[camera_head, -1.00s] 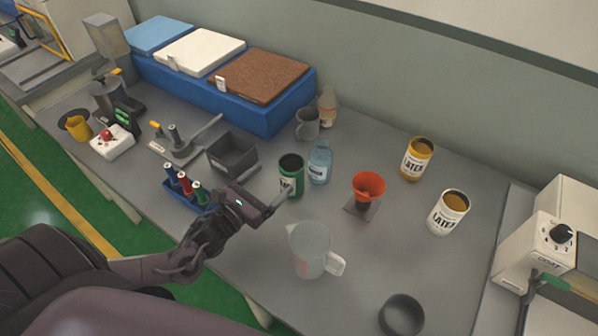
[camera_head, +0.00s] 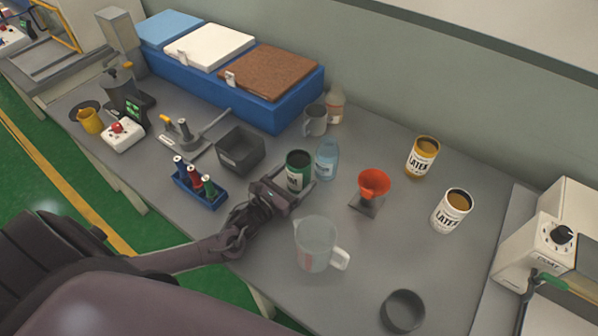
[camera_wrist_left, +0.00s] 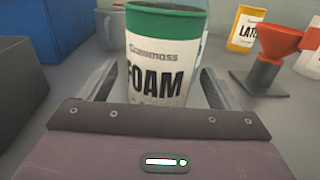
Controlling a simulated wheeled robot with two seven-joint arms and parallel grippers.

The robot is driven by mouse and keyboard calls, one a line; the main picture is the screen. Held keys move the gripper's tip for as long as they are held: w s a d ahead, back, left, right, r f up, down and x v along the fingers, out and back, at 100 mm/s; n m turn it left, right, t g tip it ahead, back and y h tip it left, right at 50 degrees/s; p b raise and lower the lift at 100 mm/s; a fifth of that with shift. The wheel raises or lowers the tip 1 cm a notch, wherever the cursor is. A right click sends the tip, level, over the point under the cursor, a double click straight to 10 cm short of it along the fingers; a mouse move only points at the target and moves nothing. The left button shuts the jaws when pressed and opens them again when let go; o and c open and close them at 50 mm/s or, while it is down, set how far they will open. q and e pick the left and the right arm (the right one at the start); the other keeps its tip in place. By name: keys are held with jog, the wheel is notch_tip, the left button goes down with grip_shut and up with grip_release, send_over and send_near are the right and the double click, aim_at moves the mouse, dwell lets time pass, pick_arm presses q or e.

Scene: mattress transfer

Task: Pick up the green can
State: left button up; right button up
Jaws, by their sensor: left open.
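The green can (camera_head: 298,169) stands upright on the grey table, with a green rim and a white label. In the left wrist view the can (camera_wrist_left: 165,55) is straight ahead and its label reads FOAM. My left gripper (camera_head: 293,188) is open, with one finger on each side of the can. In the wrist view the fingers (camera_wrist_left: 160,88) show left and right of the can, with a gap on the left; the can's base is hidden behind the gripper body. My right gripper is not in view.
A blue bottle (camera_head: 327,158) stands close to the can's right. A dark grey bin (camera_head: 240,150) is to its left, a red funnel (camera_head: 373,183) further right. A clear pitcher (camera_head: 315,245) stands in front, near my arm. A blue tray (camera_head: 203,196) holds small bottles.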

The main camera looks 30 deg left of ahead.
aim_at(290, 173)
pick_arm(q)
jog(key=c, duration=1.4)
jog(key=shift+r, duration=0.2)
jog(key=shift+w+r, duration=0.1)
jog(key=shift+r, duration=1.6)
jog(key=shift+r+b, duration=0.85)
jog(key=shift+r, duration=7.25)
